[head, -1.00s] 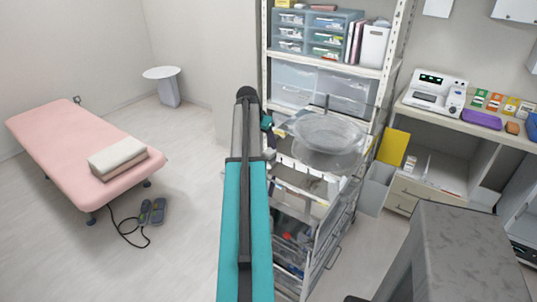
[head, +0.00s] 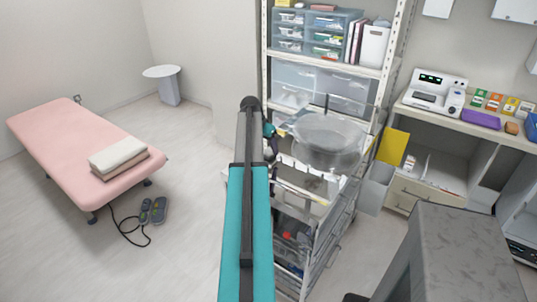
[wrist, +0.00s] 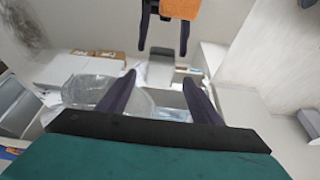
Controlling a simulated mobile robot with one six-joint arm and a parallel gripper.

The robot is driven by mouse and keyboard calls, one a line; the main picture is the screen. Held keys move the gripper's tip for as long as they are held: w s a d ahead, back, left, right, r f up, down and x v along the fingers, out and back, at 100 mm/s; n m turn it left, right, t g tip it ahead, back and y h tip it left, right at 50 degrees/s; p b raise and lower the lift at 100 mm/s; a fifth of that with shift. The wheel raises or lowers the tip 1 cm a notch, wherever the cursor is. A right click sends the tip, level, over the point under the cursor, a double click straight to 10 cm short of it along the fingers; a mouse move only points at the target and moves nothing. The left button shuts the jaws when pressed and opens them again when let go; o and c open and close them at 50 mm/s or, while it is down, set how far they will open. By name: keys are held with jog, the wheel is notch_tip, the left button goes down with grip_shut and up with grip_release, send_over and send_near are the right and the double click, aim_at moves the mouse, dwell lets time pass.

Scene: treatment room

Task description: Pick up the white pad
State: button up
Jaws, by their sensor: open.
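I cannot make out the white pad for certain in either view. In the head view a wire-sided cart (head: 318,262) stands behind my teal arm, and small white items lie on its top, partly hidden by the arm and a large clear bowl-like thing (head: 328,140). My gripper (wrist: 162,92) shows in the wrist view with its two dark fingers spread wide apart and nothing held between them. Clear plastic (wrist: 90,90) shows beside and behind the left finger. In the head view the fingers are mostly hidden behind my arm.
A tall shelf (head: 378,73) with drawer boxes stands behind the cart. At the right are a counter (head: 470,126) and a yellow sheet (head: 393,146). A pink bed (head: 75,150) with folded towels (head: 118,155) stands at the left. Floor between bed and cart is open.

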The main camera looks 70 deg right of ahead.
aim_at(269, 151)
jog(key=shift+p+x, duration=0.4)
jog(key=shift+x, duration=1.25)
jog(key=c, duration=1.1)
